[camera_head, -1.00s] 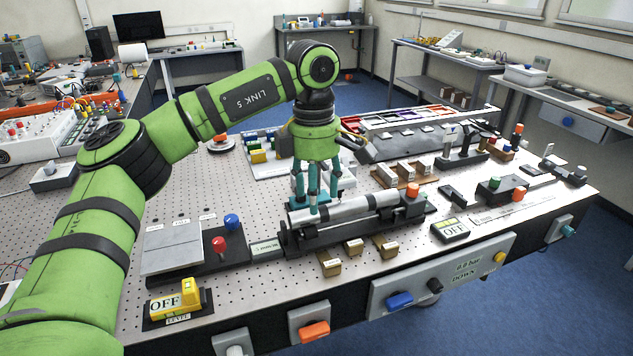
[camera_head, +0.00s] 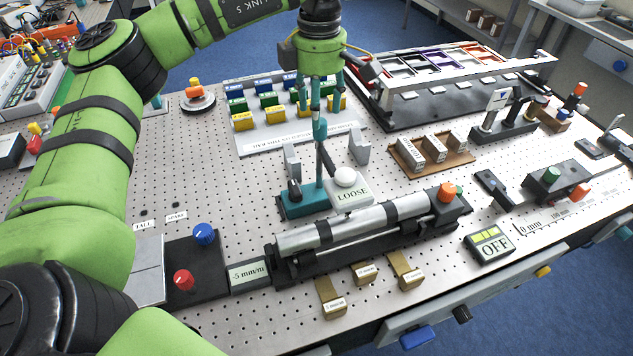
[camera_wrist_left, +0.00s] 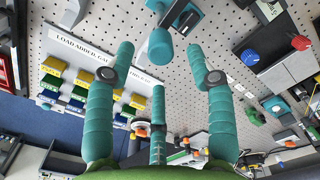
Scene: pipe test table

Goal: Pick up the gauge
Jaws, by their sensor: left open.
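No readable label marks the gauge, so I cannot be sure which thing it is. The likeliest is an upright teal post with a rounded top on a teal base (camera_head: 304,201), standing behind the silver pipe (camera_head: 350,222). Its rounded top (camera_wrist_left: 160,46) shows in the left wrist view. My left gripper (camera_head: 320,98) is open, with its three teal fingers pointing down above the post. In the left wrist view the post top lies between the two upper fingers, and nothing is held. Contact cannot be told. My right gripper is not in view.
A "LOOSE" box with a white knob (camera_head: 346,178) and grey brackets stand close to the post. Yellow, green and blue blocks on a white board (camera_head: 295,137) lie behind. A compartment rack (camera_head: 450,85) stands back right. Bare perforated table (camera_head: 185,165) lies to the left.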

